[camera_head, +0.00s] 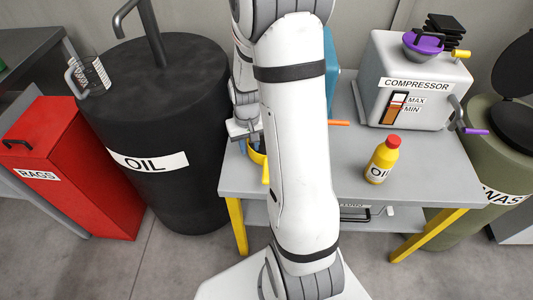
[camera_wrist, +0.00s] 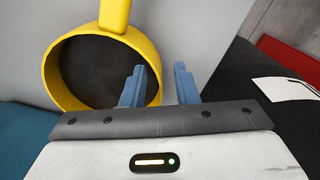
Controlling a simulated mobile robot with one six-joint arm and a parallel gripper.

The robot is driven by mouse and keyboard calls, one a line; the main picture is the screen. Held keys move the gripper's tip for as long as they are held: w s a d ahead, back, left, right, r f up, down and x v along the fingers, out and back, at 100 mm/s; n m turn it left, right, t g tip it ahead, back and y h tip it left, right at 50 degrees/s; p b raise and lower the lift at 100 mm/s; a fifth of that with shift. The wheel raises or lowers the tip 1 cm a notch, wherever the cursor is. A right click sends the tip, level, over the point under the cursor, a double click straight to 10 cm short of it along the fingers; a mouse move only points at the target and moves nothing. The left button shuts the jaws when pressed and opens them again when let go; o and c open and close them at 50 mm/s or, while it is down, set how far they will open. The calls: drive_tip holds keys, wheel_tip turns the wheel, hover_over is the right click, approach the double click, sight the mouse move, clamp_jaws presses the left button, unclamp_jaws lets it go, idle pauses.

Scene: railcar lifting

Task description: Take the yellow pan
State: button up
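The yellow pan (camera_wrist: 52,78) shows in the wrist view at upper left, with a dark inside and its handle pointing to the top edge. My gripper (camera_wrist: 160,70) is open, with two blue fingers. The left finger overlaps the pan's inside and the right finger is outside it, so the pan's right rim appears between them. I cannot tell whether they touch it. In the head view, the pan (camera_head: 256,157) sits at the left end of the grey table, mostly hidden behind my arm. My gripper (camera_head: 252,142) is just over it.
An oil bottle (camera_head: 382,160) and a compressor (camera_head: 414,80) stand on the grey table (camera_head: 335,185). A black oil drum (camera_head: 160,110) is close on the left, with a red rags bin (camera_head: 70,165) beyond. An olive drum (camera_head: 490,150) stands at right. The table's front middle is clear.

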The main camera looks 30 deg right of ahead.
sight(251, 158)
wheel_tip(251, 158, down, 4)
drive_tip(key=shift+d+r, duration=0.1)
drive_tip(key=shift+r, duration=0.1)
clamp_jaws()
idle(0.4)
